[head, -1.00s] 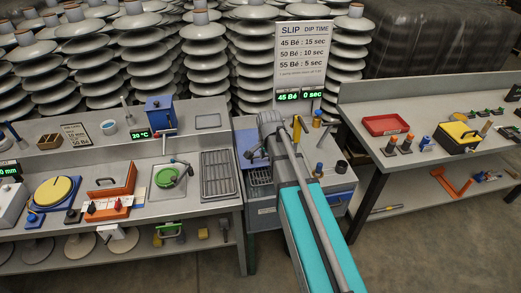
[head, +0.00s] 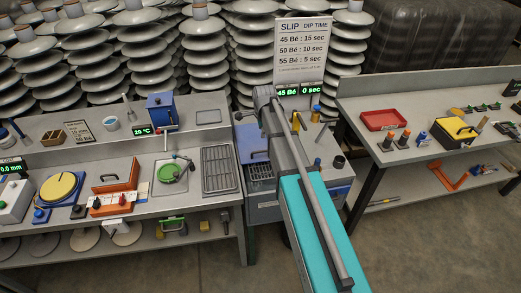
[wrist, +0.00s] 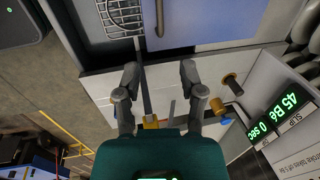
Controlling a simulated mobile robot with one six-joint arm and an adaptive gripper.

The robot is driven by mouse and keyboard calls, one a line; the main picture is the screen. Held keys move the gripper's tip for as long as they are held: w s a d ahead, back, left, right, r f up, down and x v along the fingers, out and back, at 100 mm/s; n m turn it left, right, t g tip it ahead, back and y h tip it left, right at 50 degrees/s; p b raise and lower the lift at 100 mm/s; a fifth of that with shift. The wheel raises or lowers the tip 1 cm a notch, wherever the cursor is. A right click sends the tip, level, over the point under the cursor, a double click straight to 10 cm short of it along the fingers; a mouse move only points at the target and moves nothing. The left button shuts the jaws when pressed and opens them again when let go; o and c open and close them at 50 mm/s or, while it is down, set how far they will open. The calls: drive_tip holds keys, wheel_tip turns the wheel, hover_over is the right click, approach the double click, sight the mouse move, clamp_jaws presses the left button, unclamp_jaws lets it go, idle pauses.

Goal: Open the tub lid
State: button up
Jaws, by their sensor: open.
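The blue tub lid (wrist: 205,22) lies at the top of the wrist view as a flat blue panel with a dark bar handle (wrist: 159,18) on it. In the head view part of the blue lid (head: 252,146) shows left of my arm, on the middle bench; my arm covers the rest. My gripper (wrist: 159,72) is open and empty in the wrist view, its two fingers apart. The fingertips are below the lid and its handle in that picture, over a pale bench surface. In the head view my gripper is hidden behind my arm.
A wire basket (wrist: 122,15) is beside the lid. A dark cup (wrist: 232,82) and a brass-coloured piece (wrist: 218,105) stand right of the fingers. The slip sign (head: 303,50) rises behind. The side benches carry a metal rack (head: 220,170) and a red tray (head: 384,119).

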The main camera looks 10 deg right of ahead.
drive_tip(key=shift+f, duration=0.2)
drive_tip(key=b, duration=1.3)
approach(261, 149)
drive_tip(key=s+f, duration=0.1)
drive_tip(key=f, duration=0.1)
drive_tip(key=s+a+f, duration=0.1)
drive_tip(key=s+f, duration=0.1)
drive_tip(key=shift+s+a+f, duration=0.1)
drive_tip(key=shift+s+f, duration=0.1)
drive_tip(key=shift+s, duration=0.05)
clamp_jaws()
